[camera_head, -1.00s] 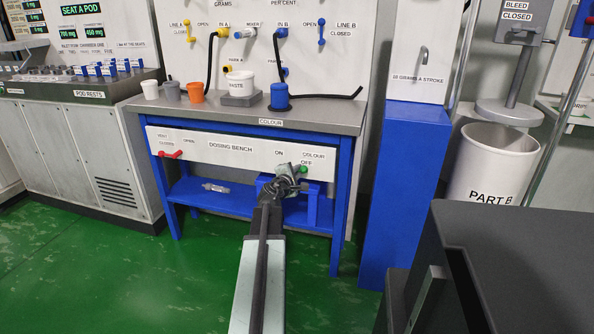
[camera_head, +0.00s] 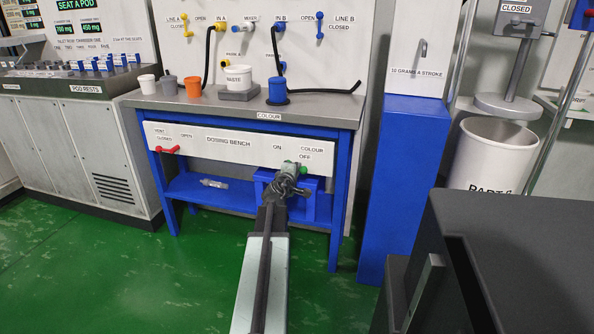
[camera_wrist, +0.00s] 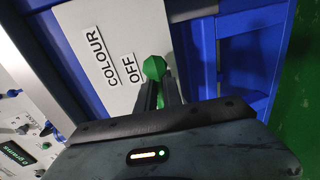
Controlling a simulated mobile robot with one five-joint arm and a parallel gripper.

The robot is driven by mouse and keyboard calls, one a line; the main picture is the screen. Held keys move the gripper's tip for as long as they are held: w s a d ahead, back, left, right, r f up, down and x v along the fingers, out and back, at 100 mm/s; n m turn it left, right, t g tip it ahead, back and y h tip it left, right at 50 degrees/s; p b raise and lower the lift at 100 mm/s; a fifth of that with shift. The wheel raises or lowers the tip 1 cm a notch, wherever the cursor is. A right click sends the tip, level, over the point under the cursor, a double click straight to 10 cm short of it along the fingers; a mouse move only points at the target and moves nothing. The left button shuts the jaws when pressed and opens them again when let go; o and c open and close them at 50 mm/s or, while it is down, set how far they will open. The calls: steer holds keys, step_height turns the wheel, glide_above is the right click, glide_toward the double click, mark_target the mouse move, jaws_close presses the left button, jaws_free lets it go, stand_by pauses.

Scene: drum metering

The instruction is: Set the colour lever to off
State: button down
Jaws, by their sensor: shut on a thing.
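The colour lever (camera_wrist: 154,68) has a green faceted knob. In the wrist view it is held between my gripper's dark fingers, close beside the word OFF. My gripper (camera_wrist: 158,92) is shut on it. In the head view my gripper (camera_head: 287,176) is at the right part of the dosing bench's white panel (camera_head: 225,152), below the ON and OFF words. It covers most of the lever there; only small green bits show around it. The lever's pivot and exact angle are hidden.
A blue bracket (camera_head: 324,205) stands beside and below my gripper, under the bench. A red vent lever (camera_head: 168,150) is at the panel's left. Cups and a paste tub (camera_head: 239,76) stand on the bench top. Green floor (camera_head: 190,285) is clear in front.

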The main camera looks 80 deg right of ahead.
steer(key=shift+s+a+f, duration=0.1)
steer(key=shift+s+f, duration=0.05)
steer(key=shift+s, duration=0.15)
steer(key=c, duration=1.5)
jaws_free()
steer(key=shift+w, duration=0.1)
steer(key=p+v, duration=0.1)
steer(key=v, duration=0.6)
steer(key=shift+a+r+p, duration=0.2)
steer(key=shift+a+p, duration=0.1)
